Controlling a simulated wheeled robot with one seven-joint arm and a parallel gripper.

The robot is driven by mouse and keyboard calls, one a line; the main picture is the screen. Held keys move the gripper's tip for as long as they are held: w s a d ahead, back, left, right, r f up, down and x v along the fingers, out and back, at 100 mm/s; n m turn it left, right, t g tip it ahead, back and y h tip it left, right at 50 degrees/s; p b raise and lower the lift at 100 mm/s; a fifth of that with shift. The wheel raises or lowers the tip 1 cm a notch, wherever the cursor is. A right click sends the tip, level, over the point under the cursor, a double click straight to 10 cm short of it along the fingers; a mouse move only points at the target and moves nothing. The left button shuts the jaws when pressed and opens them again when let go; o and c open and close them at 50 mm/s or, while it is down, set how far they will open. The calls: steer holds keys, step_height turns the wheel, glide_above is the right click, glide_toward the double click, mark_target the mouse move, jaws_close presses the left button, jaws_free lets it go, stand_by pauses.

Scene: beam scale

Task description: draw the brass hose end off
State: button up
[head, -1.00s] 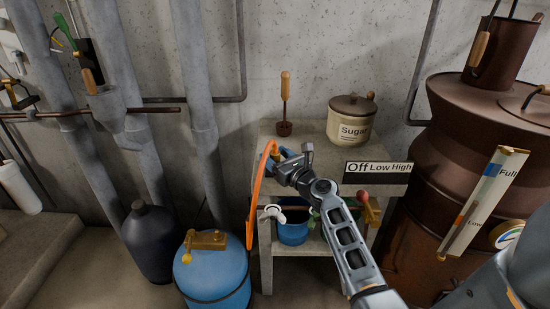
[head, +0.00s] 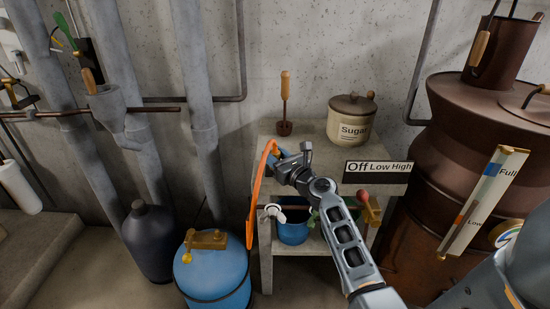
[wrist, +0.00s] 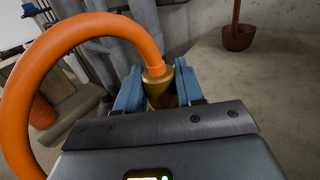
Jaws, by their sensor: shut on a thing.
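The brass hose end (wrist: 160,88) sits between the two blue fingers of my gripper (wrist: 159,84) in the wrist view. The fingers are shut on its sides. An orange hose (wrist: 95,27) leaves its top and bends over to the left. In the head view my gripper (head: 277,152) is at the left front of the concrete stand, and the orange hose (head: 254,205) hangs down beside it. The hose end is mostly hidden there by the fingers and hose. Whether it is still joined to anything below cannot be seen.
The concrete stand (head: 330,160) bears a sugar crock (head: 350,124) and a wooden-handled tool (head: 285,105). An Off/Low/High sign (head: 378,172) is at its right. A blue tank (head: 212,275) with a brass valve (head: 207,240) stands at lower left. A rusty drum (head: 450,150) is at right.

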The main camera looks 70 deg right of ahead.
mark_target(277, 151)
steer(key=shift+r+p, duration=0.4)
steer(key=shift+r, duration=0.2)
steer(key=r, duration=0.1)
steer(key=r+p, duration=0.1)
steer(key=r, duration=0.1)
steer(key=shift+s+d+r, duration=0.2)
steer(key=shift+d+r, duration=0.05)
steer(key=s+d+r, duration=0.6)
steer(key=d, duration=0.2)
steer(key=shift+s+d+r, duration=0.15)
steer(key=shift+s+d, duration=0.15)
steer(key=shift+s, duration=0.1)
steer(key=shift+p, duration=0.6)
